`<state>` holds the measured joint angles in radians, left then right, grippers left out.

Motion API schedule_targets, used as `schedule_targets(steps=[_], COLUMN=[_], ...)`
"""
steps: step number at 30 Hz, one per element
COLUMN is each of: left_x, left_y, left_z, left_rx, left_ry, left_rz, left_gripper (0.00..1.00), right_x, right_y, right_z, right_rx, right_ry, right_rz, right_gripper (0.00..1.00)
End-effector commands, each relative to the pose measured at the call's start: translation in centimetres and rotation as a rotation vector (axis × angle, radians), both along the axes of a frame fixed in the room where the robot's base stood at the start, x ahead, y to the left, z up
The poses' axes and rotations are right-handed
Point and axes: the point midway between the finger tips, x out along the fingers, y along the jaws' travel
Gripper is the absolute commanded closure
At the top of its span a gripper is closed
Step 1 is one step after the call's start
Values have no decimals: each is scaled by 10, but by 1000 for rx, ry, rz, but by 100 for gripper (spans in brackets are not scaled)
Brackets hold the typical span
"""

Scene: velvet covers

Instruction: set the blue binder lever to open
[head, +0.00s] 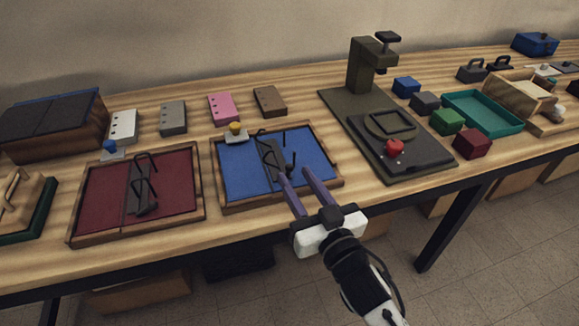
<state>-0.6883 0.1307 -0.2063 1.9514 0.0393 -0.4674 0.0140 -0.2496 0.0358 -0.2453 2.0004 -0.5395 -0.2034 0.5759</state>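The blue binder (239,174) is a wooden-framed panel lined in blue, lying at the table's front middle. A dark metal spine (269,156) runs down it, with thin black prongs standing beside it that look parted. A small dark lever end (289,169) shows at the near part of the spine. My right gripper (292,172) reaches in from the lower right, its two purple fingers apart, with the tips at either side of the lever end. I cannot tell if they touch it. My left gripper is not in view.
A red binder (100,191) with looped rings lies to the left. A dark green press (361,82) with a red knob (395,146) stands to the right. Small coloured blocks and a teal tray (511,121) are farther right. Punched blocks, including a pink one (221,107), line the back.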

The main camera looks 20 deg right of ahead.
Motion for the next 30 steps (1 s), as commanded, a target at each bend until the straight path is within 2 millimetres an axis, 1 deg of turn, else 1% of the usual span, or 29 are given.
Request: schedule_targets(steps=[1,3,6,9,13,20,21,26,30], left_x=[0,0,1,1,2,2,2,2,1], left_y=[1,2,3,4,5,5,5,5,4], left_z=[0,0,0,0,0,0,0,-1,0], left_rx=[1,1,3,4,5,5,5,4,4], left_ry=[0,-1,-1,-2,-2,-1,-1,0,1], left_rz=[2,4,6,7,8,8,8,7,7], left_gripper=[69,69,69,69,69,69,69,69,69], right_x=[11,22,35,43,48,48,48,48,48], right_y=[2,3,5,6,7,7,7,7,7], right_z=[1,1,0,0,-1,-1,-1,-1,0], right_rx=[-2,-2,-2,-3,-3,-2,-3,-3,-7], right_ry=[-2,-2,0,0,1,1,1,1,1], right_rz=[1,1,0,0,0,0,0,0,0], right_gripper=[66,66,66,66,66,66,73,100,100])
